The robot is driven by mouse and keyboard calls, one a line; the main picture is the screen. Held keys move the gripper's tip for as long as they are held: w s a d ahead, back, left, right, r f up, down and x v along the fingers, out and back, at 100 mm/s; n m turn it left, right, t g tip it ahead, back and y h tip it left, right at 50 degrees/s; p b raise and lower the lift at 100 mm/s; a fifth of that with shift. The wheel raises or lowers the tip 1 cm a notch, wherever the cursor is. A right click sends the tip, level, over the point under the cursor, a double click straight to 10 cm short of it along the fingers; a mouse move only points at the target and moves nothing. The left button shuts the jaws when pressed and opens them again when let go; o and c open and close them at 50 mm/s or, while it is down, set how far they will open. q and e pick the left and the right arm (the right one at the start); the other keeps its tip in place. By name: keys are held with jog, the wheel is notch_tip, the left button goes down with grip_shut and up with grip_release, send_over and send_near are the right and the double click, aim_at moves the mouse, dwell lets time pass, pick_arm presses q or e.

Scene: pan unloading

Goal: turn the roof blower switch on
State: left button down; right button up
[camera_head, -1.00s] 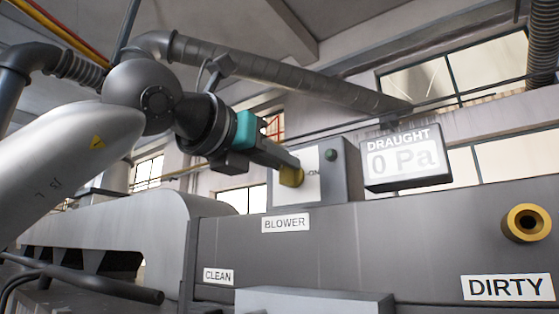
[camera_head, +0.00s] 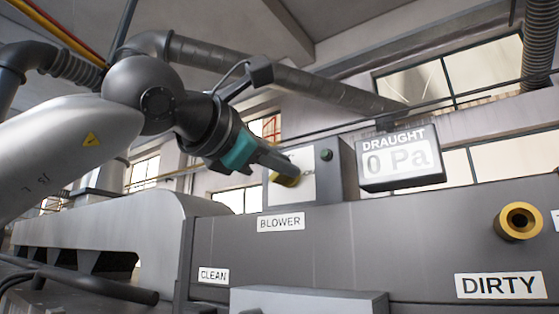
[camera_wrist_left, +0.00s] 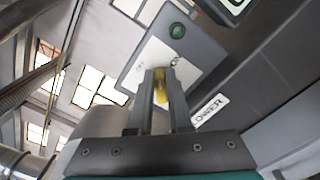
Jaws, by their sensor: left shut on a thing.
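The blower switch box (camera_head: 341,176) has a pale front plate and stands above the BLOWER label (camera_head: 281,223). The yellow switch knob (camera_head: 284,180) is on its front plate. My left gripper (camera_head: 288,172) reaches it from the left and is shut on the knob, partly hiding it. In the left wrist view, the yellow knob (camera_wrist_left: 158,92) shows between the two fingers of my left gripper (camera_wrist_left: 160,80). The lettering beside the knob is partly covered and hard to read. A dark green lamp (camera_head: 326,154) is on the box. My right gripper is not in view.
The draught display (camera_head: 400,158) to the right of the box reads 0 Pa. A brass ring fitting (camera_head: 519,221) and the DIRTY label (camera_head: 500,286) are at the right. A CLEAN label (camera_head: 213,275) is lower left. A grey pipe (camera_head: 300,82) runs overhead.

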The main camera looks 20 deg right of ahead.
pick_arm(q)
jog(key=shift+s+d+f+m, duration=0.1)
jog(key=shift+f+m, duration=0.1)
jog(key=shift+m, duration=1.8)
jog(key=shift+s+d+f+m, duration=0.1)
jog(key=shift+f+m, duration=0.1)
jog(key=shift+m, duration=1.8)
jog(key=shift+p, duration=0.3)
jog(key=c, duration=0.8)
grip_release()
jog(key=shift+c, duration=0.2)
jog(key=shift+a, duration=0.1)
